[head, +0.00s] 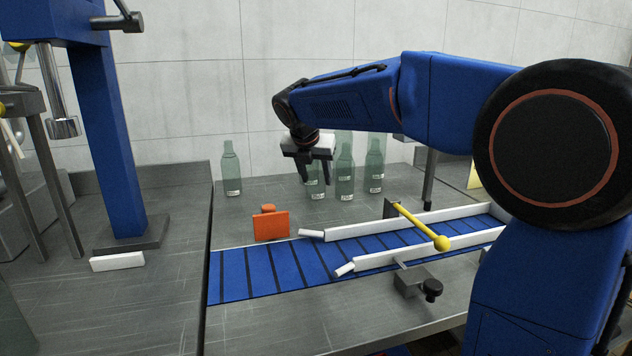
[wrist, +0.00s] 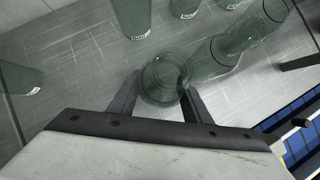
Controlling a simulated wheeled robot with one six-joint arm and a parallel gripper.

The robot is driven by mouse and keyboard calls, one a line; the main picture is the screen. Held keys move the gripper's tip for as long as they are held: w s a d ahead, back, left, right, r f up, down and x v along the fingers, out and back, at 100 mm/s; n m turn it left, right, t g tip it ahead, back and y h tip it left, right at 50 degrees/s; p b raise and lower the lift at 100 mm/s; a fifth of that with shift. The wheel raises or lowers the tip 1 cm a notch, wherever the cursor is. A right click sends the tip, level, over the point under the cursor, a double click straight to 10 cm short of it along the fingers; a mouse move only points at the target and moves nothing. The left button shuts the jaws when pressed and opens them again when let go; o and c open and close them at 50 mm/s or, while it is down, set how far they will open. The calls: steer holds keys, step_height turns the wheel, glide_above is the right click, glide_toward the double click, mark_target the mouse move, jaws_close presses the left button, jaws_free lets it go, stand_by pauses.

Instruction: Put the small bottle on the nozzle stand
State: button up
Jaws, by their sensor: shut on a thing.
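My gripper (head: 318,180) points down among the glass bottles at the back of the bench. It is shut on a green-grey glass bottle (head: 318,190), whose upper part is partly hidden by the fingers. In the wrist view the round top of this bottle (wrist: 165,78) lies between the two fingertips (wrist: 155,95). It looks upright, with its base at or near the bench top; I cannot tell if it is lifted. The likely nozzle stand is the blue column (head: 108,140) at the left, with a metal nozzle (head: 64,120) hanging from its head.
Similar bottles stand close by on the right (head: 345,175) (head: 375,168), and one stands apart on the left (head: 230,172). A blue conveyor (head: 285,272) with white rails, a yellow-knobbed rod (head: 425,228) and an orange plate (head: 271,225) lie in front. A white block (head: 117,261) lies before the stand.

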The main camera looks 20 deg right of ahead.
steer(key=shift+f, duration=0.8)
steer(key=o, duration=0.8)
steer(key=shift+f, duration=0.1)
steer(key=shift+c, duration=0.2)
steer(key=o, duration=0.4)
